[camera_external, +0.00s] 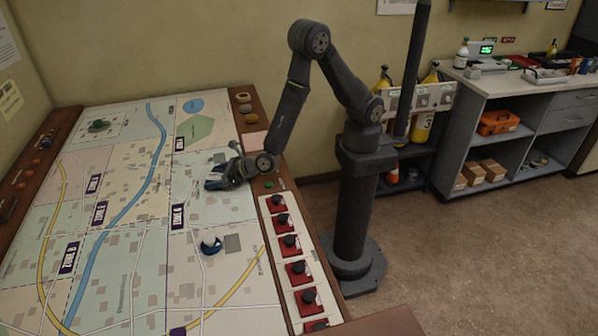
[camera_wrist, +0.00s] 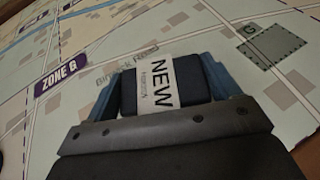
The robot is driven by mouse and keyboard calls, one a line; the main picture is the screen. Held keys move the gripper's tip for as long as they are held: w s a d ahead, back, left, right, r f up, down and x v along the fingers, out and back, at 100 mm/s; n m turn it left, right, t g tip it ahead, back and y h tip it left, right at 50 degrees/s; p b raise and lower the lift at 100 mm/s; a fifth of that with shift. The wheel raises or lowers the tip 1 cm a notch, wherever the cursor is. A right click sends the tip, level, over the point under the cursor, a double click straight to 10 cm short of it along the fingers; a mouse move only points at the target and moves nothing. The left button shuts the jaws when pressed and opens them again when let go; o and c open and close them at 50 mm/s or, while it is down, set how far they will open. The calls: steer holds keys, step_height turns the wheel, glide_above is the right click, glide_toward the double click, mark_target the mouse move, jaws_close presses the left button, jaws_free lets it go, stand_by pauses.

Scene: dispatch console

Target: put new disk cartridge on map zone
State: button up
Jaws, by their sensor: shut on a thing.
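My gripper (camera_external: 222,176) is low over the right part of the map, near the wooden edge. It is shut on a dark disk cartridge with a white label reading NEW. The cartridge (camera_wrist: 187,80) sits between the two blue fingers in the wrist view. Whether it touches the map I cannot tell. The map (camera_external: 140,235) has printed zones. A ZONE G label (camera_wrist: 60,77) lies left of the cartridge in the wrist view, and a grey hatched square marked G (camera_wrist: 272,46) lies to its right.
A dark blue round object (camera_external: 211,246) stands on the map below my gripper. A green piece (camera_external: 98,126) is at the far left. Red button boxes (camera_external: 298,271) line the right edge. A shelf unit (camera_external: 510,130) stands on the right. Much of the map is clear.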

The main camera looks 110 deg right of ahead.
steer(key=o, duration=1)
steer(key=shift+f, duration=0.1)
steer(key=shift+s+a+r, duration=0.1)
steer(key=shift+s+r, duration=0.1)
steer(key=shift+r, duration=0.05)
steer(key=v, duration=1.1)
steer(key=shift+s+a+r, duration=0.1)
steer(key=shift+s, duration=0.1)
